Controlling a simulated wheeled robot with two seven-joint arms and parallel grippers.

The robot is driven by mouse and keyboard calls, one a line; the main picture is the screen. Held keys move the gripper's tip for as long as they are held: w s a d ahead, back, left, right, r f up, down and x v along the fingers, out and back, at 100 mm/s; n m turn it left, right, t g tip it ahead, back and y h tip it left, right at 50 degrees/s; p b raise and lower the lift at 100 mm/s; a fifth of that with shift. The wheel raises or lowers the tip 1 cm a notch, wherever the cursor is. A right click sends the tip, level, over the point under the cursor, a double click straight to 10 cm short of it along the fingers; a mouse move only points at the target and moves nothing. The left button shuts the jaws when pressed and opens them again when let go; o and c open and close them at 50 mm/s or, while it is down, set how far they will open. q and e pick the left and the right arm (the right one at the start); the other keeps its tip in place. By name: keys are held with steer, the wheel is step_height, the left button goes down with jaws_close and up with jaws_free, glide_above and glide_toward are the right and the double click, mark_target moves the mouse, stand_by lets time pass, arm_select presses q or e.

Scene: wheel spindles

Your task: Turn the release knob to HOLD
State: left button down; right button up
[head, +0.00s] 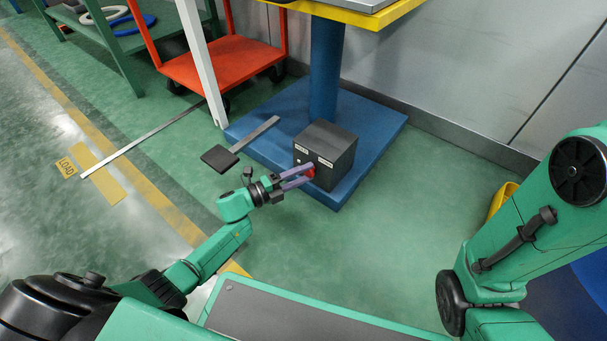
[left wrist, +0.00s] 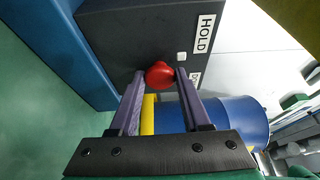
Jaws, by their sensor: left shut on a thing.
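The release knob (head: 311,172) is red and sits on the front face of a dark grey box (head: 336,142). My left gripper (head: 305,176) has its purple fingers on the knob. In the left wrist view the red knob (left wrist: 159,74) lies between the tips of my left gripper (left wrist: 160,76), which is shut on it. A white HOLD label (left wrist: 203,34) is on the box face. A second label (left wrist: 195,79) is partly hidden by a finger. A small white square (left wrist: 181,56) is beside the knob. My right gripper is out of view.
The box stands on a blue base plate (head: 377,126) beside a blue post (head: 325,70) under a yellow-edged table (head: 362,17). A black pedal-like plate (head: 219,158) on a grey bar is left of the box. A red cart (head: 222,62) stands behind. Green floor is clear in front.

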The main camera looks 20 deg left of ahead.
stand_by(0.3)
arm_select(q)
steer(key=shift+c, duration=1.9)
jaws_free()
steer(key=shift+s+a, duration=0.2)
steer(key=shift+a, duration=0.05)
steer(key=p+v, duration=0.5)
steer(key=v, duration=0.9)
